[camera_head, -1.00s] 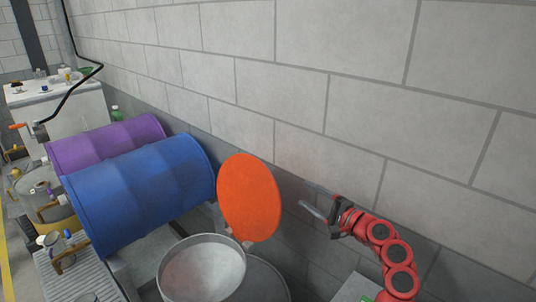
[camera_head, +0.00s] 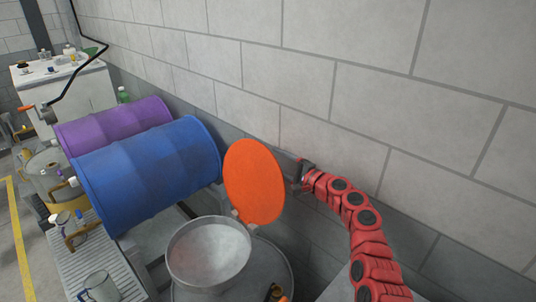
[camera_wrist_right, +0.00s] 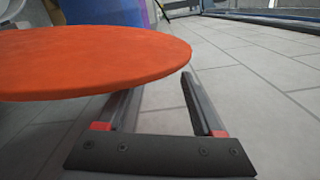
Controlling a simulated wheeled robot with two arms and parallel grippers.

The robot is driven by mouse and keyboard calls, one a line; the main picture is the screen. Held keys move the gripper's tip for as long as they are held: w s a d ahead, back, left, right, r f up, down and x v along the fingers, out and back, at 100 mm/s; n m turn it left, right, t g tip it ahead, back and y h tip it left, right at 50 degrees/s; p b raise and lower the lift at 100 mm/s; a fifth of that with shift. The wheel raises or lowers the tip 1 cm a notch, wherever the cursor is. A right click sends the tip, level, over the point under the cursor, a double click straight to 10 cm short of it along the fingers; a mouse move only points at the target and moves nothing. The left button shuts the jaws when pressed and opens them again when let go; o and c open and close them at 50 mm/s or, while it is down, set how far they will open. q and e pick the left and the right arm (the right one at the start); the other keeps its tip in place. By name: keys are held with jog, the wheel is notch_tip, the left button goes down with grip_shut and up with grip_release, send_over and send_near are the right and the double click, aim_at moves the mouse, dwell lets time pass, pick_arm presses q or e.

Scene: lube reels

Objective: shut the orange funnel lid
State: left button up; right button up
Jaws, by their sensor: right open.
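The orange funnel lid (camera_head: 254,182) stands raised, nearly upright, at the back right of the round grey funnel (camera_head: 210,252). The funnel is open on top and sits over a grey drum (camera_head: 268,270). My red right arm reaches in from the lower right. In the right wrist view the lid (camera_wrist_right: 90,62) covers part of the left finger of the open gripper (camera_wrist_right: 155,95); contact cannot be told. My left gripper is out of view.
A blue drum (camera_head: 145,175) and a purple drum (camera_head: 115,127) lie on their sides left of the lid. The block wall (camera_head: 400,90) is close behind the lid and arm.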

jog(key=x, duration=0.3)
jog(key=shift+w+a+f+b, duration=0.2)
jog(key=shift+a+f+b, duration=0.05)
jog(key=shift+b, duration=0.05)
jog(key=shift+w+a+r, duration=0.25)
jog(key=shift+w+r, duration=0.05)
jog(key=shift+w, duration=0.2)
grip_shut()
jog(key=shift+f, duration=0.1)
dwell(0.8)
